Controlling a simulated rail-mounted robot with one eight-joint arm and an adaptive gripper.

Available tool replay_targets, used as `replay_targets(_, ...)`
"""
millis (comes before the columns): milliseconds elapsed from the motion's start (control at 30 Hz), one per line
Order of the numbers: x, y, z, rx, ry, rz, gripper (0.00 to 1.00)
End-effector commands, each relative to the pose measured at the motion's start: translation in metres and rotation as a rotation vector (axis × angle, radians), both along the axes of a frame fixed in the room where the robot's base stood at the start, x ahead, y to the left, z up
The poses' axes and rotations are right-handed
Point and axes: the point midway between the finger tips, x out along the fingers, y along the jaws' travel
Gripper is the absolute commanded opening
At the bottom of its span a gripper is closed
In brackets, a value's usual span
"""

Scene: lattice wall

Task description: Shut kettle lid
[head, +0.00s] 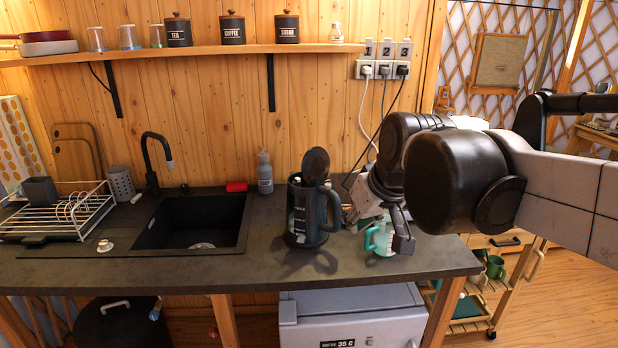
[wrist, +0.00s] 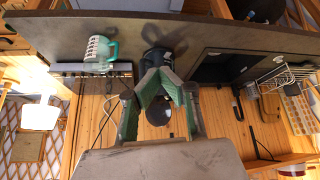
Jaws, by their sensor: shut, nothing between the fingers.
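The black kettle (head: 305,222) stands upright on the dark counter, right of the sink. Its round lid (head: 315,163) is open and stands up above the rim. In the wrist view the kettle (wrist: 154,58) is partly hidden behind my fingers, and the dark round lid (wrist: 158,112) shows between them. My gripper (head: 402,240) is to the right of the kettle in the head view, apart from it, in front of a teal mug. In the wrist view my gripper (wrist: 159,76) has its fingertips together and holds nothing.
The teal and white mug (head: 378,238) stands right of the kettle; it also shows in the wrist view (wrist: 101,49). A soap bottle (head: 265,173) and the sink (head: 190,222) are to the left. Cables hang from the wall sockets (head: 384,70) behind. The counter front is clear.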

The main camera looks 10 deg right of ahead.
Motion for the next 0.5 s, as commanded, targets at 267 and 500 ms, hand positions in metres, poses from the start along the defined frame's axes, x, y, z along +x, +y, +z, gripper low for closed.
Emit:
replay_targets(267,0.089,0.000,0.050,-0.006,0.027,0.099,0.00)
replay_targets(500,0.166,-0.002,0.074,-0.008,0.045,0.188,0.00)
